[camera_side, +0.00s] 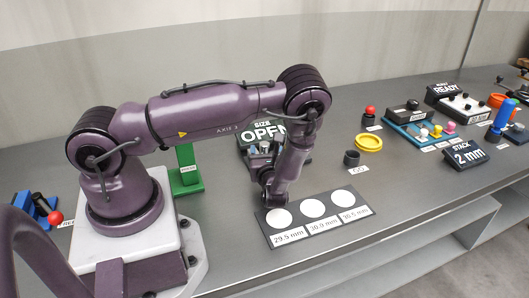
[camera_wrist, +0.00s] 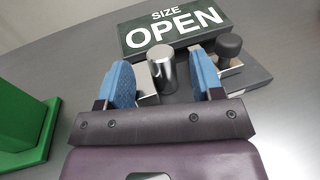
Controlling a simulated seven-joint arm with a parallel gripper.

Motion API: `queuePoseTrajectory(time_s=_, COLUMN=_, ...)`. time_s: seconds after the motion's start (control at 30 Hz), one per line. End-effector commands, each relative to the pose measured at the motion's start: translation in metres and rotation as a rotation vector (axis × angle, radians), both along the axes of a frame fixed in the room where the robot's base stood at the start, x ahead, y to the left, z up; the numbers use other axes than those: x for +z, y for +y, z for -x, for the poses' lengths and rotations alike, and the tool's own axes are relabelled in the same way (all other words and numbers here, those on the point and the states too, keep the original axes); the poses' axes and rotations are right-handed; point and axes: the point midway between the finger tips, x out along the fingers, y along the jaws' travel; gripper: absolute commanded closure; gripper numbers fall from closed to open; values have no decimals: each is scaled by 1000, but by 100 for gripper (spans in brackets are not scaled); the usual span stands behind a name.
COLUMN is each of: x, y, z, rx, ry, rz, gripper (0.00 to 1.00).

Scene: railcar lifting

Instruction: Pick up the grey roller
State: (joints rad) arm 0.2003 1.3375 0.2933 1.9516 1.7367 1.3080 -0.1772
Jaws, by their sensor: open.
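The grey roller (camera_wrist: 161,70) is a shiny metal cylinder standing upright in the wrist view, in front of the OPEN sign. My gripper (camera_wrist: 160,60) is open, with one blue-padded finger on each side of the roller. The roller appears between the fingers in the picture, with a visible gap on both sides; I cannot tell how far it is in depth. In the side view my forearm and wrist partly cover this spot, and the fingers are hard to make out there.
The SIZE OPEN sign (camera_wrist: 175,27) stands close behind the roller. A dark-capped post (camera_wrist: 229,48) is just right of the right finger. A green block (camera_wrist: 25,125) stands at left. A plate with white discs (camera_side: 314,208) lies at the bench front. A yellow ring (camera_side: 369,143) is farther right.

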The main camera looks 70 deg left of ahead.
Motion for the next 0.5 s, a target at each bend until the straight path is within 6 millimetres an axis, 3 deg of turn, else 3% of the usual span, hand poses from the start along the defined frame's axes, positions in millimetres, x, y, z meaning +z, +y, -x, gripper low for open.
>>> queuePoseTrajectory(time_s=0.17, x=0, y=20, z=-6, rx=1, ry=-2, rz=0, gripper=39)
queuePoseTrajectory(time_s=0.43, x=0, y=23, z=-6, rx=0, ry=-1, rz=0, gripper=39)
queuePoseTrajectory(time_s=0.5, x=0, y=23, z=-6, rx=0, ry=-1, rz=0, gripper=55)
